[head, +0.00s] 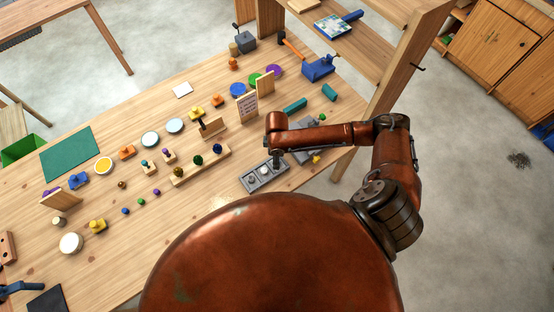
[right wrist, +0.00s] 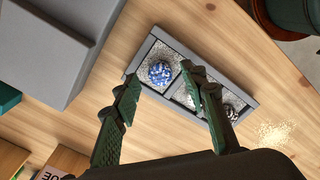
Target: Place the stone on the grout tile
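A grey tray (head: 250,184) with several compartments lies on the table, and it also shows in the right wrist view (right wrist: 148,45). A round blue speckled stone (right wrist: 160,72) sits on grey grit in its end compartment. A dark and pale striped stone (right wrist: 231,113) is at the other end. A finger partly hides the middle compartment. My right gripper (right wrist: 160,73) is open above the tray, its fingertips apart on either side of the blue stone in that view. It points down in the head view (head: 277,164). I cannot tell which thing is the grout tile. My left gripper is out of view.
A blue-and-white mosaic square (head: 331,28) lies on a shelf at the back. A large grey block (right wrist: 50,45) stands beside the tray. A wooden rack (head: 200,167) with several coloured balls is left of the tray. Bare wood lies in front of the tray.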

